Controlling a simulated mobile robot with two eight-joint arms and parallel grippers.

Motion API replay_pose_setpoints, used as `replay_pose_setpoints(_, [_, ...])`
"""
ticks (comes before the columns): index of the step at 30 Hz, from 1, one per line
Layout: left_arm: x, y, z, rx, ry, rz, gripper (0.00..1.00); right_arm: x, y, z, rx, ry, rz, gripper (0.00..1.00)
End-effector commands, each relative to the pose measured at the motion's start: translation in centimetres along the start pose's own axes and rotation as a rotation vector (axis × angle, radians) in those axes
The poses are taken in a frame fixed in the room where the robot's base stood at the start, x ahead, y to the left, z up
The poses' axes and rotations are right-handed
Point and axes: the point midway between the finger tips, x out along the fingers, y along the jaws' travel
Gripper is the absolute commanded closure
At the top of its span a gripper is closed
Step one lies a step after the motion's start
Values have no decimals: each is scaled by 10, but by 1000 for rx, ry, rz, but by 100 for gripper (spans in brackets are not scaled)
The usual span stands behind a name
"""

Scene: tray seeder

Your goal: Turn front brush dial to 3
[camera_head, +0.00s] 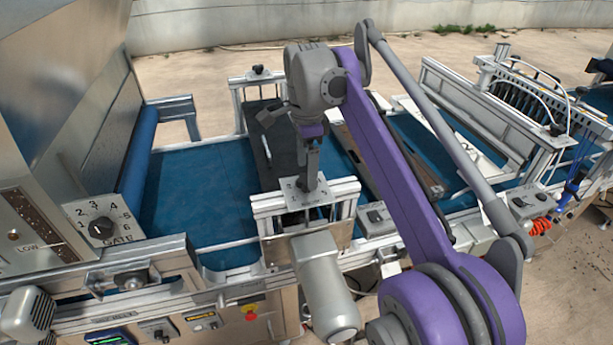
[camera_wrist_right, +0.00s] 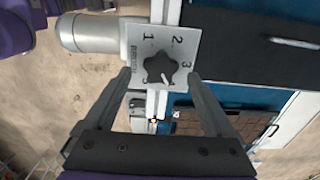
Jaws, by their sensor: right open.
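The front brush dial is a dark star-shaped knob (camera_wrist_right: 157,67) on a light metal plate (camera_wrist_right: 185,42) in the right wrist view. The numerals 1, 2 and 3 show around it, with 3 at its right. A light mark on the knob points down and slightly right, not at the 3. In the head view the plate (camera_head: 294,197) sits on the front rail, the knob mostly hidden under my right gripper (camera_head: 307,183). My right gripper, also in the right wrist view (camera_wrist_right: 159,75), is open, its fingertips on either side of the knob with gaps. My left gripper is out of view.
A grey motor cylinder (camera_head: 325,285) juts forward below the dial plate. A separate gate dial (camera_head: 102,228) is at the left. The blue belt (camera_head: 200,185) runs behind the front rail. A dark brush bar (camera_head: 258,140) crosses the belt.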

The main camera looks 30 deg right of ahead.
Motion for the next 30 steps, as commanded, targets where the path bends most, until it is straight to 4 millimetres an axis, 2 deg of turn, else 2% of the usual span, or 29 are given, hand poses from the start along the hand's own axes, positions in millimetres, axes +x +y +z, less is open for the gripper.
replay_pose_setpoints(1, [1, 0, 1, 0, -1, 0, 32, 8, 0, 0, 0, 0, 0, 10])
replay_pose_setpoints(6, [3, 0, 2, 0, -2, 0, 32, 20, 0, 0, -1, 0, -1, 10])
replay_pose_setpoints(15, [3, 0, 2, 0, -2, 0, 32, 22, 0, 0, -1, 0, -1, 10])
replay_pose_setpoints(17, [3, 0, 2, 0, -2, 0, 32, 22, 0, 0, -1, 0, -1, 19])
replay_pose_setpoints(27, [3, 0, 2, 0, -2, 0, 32, 22, 0, 0, -1, 0, -1, 81])
replay_pose_setpoints(30, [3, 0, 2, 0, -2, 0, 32, 22, 0, 0, -1, 0, -1, 96])
